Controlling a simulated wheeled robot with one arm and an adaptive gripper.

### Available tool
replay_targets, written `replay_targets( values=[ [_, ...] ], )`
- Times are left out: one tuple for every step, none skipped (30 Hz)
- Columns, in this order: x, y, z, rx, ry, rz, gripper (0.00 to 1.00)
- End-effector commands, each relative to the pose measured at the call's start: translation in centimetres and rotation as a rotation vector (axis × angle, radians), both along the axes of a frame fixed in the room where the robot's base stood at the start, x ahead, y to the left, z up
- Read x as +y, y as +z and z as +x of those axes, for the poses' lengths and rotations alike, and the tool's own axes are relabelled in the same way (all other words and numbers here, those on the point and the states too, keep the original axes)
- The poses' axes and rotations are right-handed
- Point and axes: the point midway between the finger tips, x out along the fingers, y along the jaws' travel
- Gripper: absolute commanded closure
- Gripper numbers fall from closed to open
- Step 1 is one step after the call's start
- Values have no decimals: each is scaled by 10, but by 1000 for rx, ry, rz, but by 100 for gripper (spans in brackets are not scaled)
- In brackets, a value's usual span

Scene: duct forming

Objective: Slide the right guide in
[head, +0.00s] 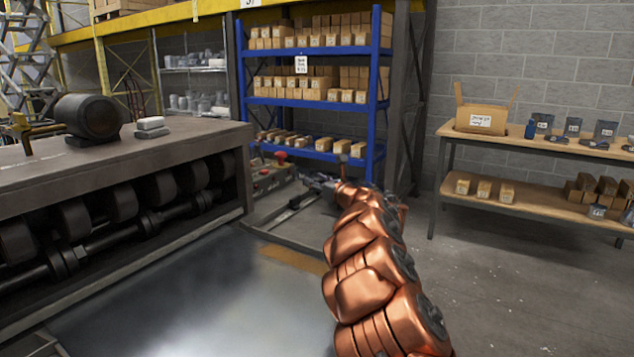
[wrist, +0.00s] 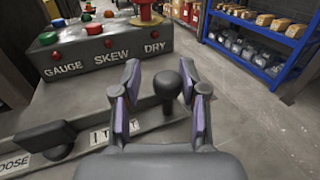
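A black ball-topped knob (wrist: 167,84) stands between the two fingers of my gripper (wrist: 160,76) in the wrist view. The fingers are apart, with a visible gap on either side of the knob, so it does not look gripped. In the head view my gripper (head: 322,185) is small and far off, at the end of my copper arm, by the far end of the machine. A grey rail (head: 290,208) lies there; I cannot tell for sure that it is the right guide. A black lever (wrist: 45,142) sits at lower left in the wrist view, beside partly hidden lettering.
A control box (wrist: 100,62) marked GAUGE, SKEW and DRY, with coloured buttons, stands close to the left finger. A shiny metal sheet (head: 190,300) lies beside the roller machine (head: 120,160). Blue shelving (head: 372,90) stands behind; floor at right is clear.

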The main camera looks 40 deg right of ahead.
Motion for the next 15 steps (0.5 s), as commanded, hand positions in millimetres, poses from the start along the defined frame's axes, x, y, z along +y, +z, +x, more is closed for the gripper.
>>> replay_targets(
  values=[
    [1, 0, 1, -1, 2, 0, 55],
    [1, 0, 1, -1, 2, 0, 52],
    [0, 1, 0, -1, 0, 0, 50],
    [-1, 1, 0, -2, -1, 0, 50],
    [-1, 1, 0, -2, -2, 0, 50],
    [-2, 1, -1, -2, -3, 0, 50],
    [-2, 1, -1, -2, -4, 1, 50],
    [-2, 1, -1, -2, -4, 1, 50],
    [-2, 1, -1, -3, -4, 1, 50],
    [-3, 1, -1, -3, -5, 1, 50],
    [-2, 1, -1, -3, -5, 1, 50],
    [-2, 1, -1, -3, -4, 1, 50],
    [-2, 1, -2, -3, -4, 1, 50],
    [-2, 1, -3, -2, -5, 1, 50],
    [-2, 1, -5, -2, -5, 1, 50]
  ],
)
